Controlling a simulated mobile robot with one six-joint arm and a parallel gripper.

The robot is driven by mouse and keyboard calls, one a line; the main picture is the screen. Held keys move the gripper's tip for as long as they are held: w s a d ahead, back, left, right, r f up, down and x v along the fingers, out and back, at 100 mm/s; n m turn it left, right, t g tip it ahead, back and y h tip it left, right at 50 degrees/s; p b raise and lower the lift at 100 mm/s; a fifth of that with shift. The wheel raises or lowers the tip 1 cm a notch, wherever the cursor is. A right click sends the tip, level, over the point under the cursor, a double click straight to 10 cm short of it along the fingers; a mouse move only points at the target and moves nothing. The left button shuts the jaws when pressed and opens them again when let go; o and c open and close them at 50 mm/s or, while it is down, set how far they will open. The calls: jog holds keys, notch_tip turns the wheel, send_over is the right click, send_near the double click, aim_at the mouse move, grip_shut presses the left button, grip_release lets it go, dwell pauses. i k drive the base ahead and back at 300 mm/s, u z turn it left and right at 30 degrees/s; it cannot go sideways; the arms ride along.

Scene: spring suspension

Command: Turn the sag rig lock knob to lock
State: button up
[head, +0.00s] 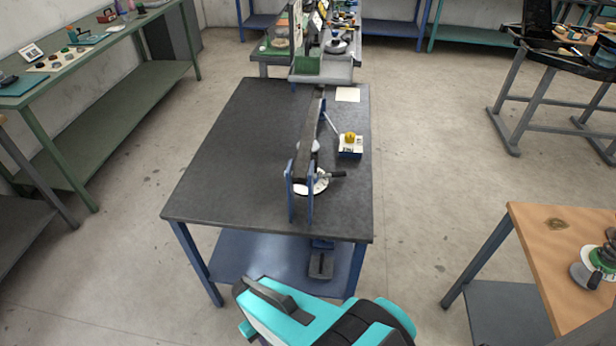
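The sag rig (307,155) stands on a dark-topped table (232,150). It has blue upright plates at the near end, a long dark beam running away from me and a white round part with a black handle (337,174) low on its right. A yellow knob (350,136) sits on a small blue block with a white printed label (350,146), right of the beam. I cannot read the label or tell the knob's setting. My teal and black arm shows at the bottom edge, apart from the rig. My gripper's fingertips do not show.
The tabletop is clear left of the rig; a pale card (347,94) lies at its far right. A bench with tools (325,73) stands behind. A wooden-topped table (540,235) is at lower right, a green bench (110,95) at left. Open floor lies between.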

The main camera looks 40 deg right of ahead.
aim_at(349, 137)
jog(key=z, duration=0.95)
jog(key=k, duration=1)
jog(key=i, duration=0.8)
jog(key=z, duration=0.05)
